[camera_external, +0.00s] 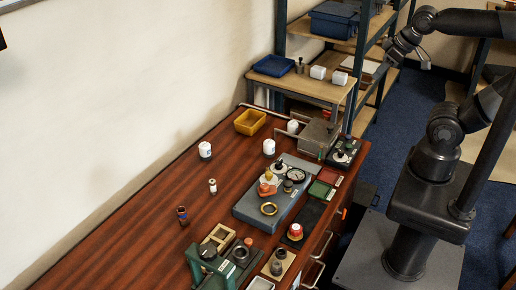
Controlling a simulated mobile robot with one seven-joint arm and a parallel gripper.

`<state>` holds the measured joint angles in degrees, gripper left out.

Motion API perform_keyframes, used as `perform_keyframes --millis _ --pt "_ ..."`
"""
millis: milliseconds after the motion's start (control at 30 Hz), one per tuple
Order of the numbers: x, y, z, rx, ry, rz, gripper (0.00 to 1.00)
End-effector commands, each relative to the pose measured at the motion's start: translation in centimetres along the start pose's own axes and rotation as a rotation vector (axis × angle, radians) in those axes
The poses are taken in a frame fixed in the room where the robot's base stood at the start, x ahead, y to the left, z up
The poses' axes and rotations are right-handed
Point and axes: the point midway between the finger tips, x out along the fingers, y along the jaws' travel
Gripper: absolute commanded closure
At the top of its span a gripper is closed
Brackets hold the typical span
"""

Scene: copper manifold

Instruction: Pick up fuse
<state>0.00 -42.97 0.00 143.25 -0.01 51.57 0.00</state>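Two small upright cylinders stand apart on the wooden bench. Either could be the fuse; at this size I cannot tell which. My gripper (388,62) is at the upper right, in front of the shelving and far from both cylinders.
The bench (130,225) is clear around the cylinders. White jars (205,150), a yellow bin (250,122), a grey plate with round parts (252,207) and a green fixture (228,262) stand on it. A shelf unit (320,85) stands behind the bench.

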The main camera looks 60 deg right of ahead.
Motion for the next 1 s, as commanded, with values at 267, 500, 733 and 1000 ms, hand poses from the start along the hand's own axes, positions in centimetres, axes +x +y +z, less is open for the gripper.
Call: perform_keyframes --millis 267,500,733,1000 --pt "0.0 0.0 0.0 0.0 0.0 0.0 0.64" --pt "0.0 0.0 0.0 0.0 0.0 0.0 0.53" --pt "0.0 0.0 -0.1 -0.001 0.0 0.0 0.53" --pt "0.7 -1.3 -4.3 -0.065 -0.035 -0.012 0.53"
